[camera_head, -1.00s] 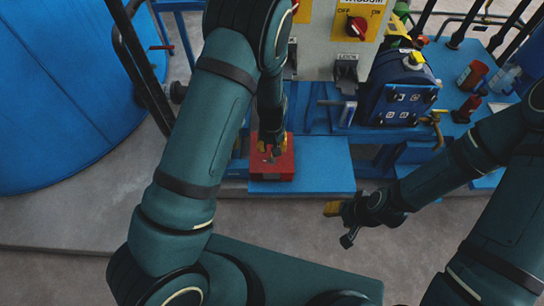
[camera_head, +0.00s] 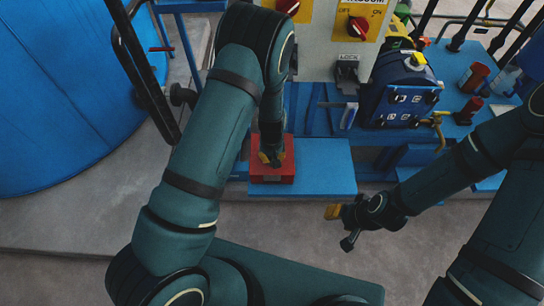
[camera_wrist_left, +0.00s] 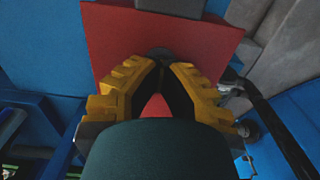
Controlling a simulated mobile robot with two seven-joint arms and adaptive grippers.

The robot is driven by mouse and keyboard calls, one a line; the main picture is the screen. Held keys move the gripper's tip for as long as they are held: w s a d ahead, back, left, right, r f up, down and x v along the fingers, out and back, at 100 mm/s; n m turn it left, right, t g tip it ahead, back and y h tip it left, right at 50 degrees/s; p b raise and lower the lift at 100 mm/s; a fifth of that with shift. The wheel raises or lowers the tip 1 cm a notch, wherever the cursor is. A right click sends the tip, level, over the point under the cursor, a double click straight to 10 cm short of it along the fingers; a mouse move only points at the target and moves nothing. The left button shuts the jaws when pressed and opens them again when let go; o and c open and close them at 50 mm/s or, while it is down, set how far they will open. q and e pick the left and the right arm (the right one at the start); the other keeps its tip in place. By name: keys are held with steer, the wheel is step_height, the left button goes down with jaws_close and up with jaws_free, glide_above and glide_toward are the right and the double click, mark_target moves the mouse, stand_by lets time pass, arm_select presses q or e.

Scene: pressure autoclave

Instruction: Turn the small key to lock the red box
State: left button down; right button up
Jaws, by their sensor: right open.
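The red box (camera_head: 284,172) lies on the blue platform in the head view, and its red top (camera_wrist_left: 205,38) fills the upper middle of the left wrist view. My left gripper (camera_head: 270,159) points down onto the box. In the left wrist view its yellow fingers (camera_wrist_left: 167,66) come together at a dark round fitting (camera_wrist_left: 159,53) on the box top. They appear shut on the small key, which the fingertips hide. My right gripper (camera_head: 340,226) is open and empty, to the right of the box and nearer me.
A blue platform (camera_head: 325,168) extends right of the box. Behind stands a grey control panel (camera_head: 320,45) with red knobs (camera_head: 358,27) and a latch (camera_head: 347,72). A blue unit (camera_head: 402,95) stands to the right. A large blue tank (camera_head: 65,110) occupies the left.

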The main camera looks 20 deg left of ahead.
stand_by(0.3)
arm_select(q)
steer(key=m, duration=0.4)
steer(key=shift+m+b, duration=0.3)
steer(key=shift+m, duration=0.1)
steer(key=m, duration=0.4)
steer(key=shift+f+m+b, duration=0.1)
steer(key=shift+m+b, duration=0.2)
steer(key=shift+b, duration=0.05)
steer(key=m, duration=0.4)
steer(key=shift+m+b, duration=0.4)
steer(key=shift+m, duration=1.8)
steer(key=c, duration=1.2)
jaws_free()
